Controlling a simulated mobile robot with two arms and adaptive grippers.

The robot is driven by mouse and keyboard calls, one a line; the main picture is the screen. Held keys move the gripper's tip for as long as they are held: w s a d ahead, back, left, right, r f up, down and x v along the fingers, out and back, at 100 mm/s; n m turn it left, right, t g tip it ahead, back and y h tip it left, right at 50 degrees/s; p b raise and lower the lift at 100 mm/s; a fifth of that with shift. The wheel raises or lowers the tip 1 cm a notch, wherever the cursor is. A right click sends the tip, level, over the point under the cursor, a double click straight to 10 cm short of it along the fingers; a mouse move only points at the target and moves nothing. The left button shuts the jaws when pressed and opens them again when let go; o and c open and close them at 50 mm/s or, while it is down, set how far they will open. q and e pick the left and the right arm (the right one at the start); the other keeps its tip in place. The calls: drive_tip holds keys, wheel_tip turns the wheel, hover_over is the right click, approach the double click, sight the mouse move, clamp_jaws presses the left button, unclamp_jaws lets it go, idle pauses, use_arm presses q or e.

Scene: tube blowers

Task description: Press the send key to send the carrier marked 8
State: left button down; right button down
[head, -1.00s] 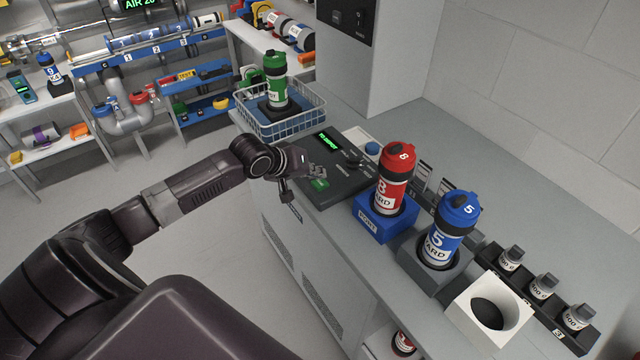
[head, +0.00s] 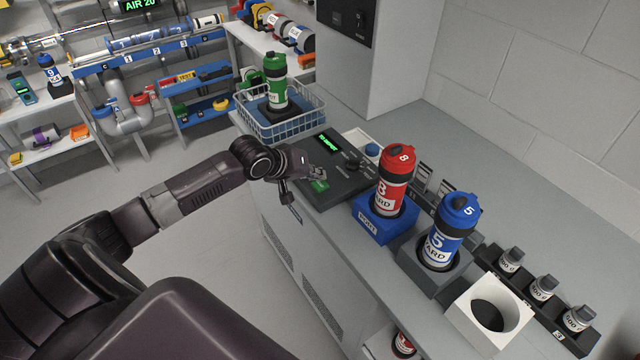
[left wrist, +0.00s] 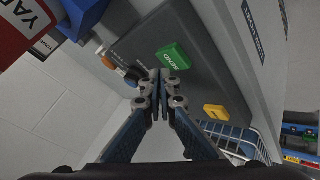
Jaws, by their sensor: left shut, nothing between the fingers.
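The red carrier marked 8 (head: 395,172) stands upright in the blue port (head: 384,226) on the counter. Part of it shows at the top left of the left wrist view (left wrist: 22,28). The dark control panel (head: 345,160) beside the port has a lit green display. Its green send key (head: 320,186) is near the front edge; in the left wrist view the key (left wrist: 173,56) reads SEND. My left gripper (head: 314,172) is shut and empty over the panel. Its closed fingertips (left wrist: 160,76) appear just beside the key; I cannot tell whether they touch it. My right gripper is out of view.
A yellow key (left wrist: 216,112) is on the same panel. A blue carrier marked 5 (head: 447,230) stands in a grey holder, with a white holder (head: 462,308) to its right. A wire basket (head: 290,127) holds a green carrier (head: 276,80) behind the panel.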

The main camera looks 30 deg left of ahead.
use_arm(q)
drive_tip(key=shift+f, duration=0.1)
drive_tip(key=shift+f, duration=0.35)
idle(0.6)
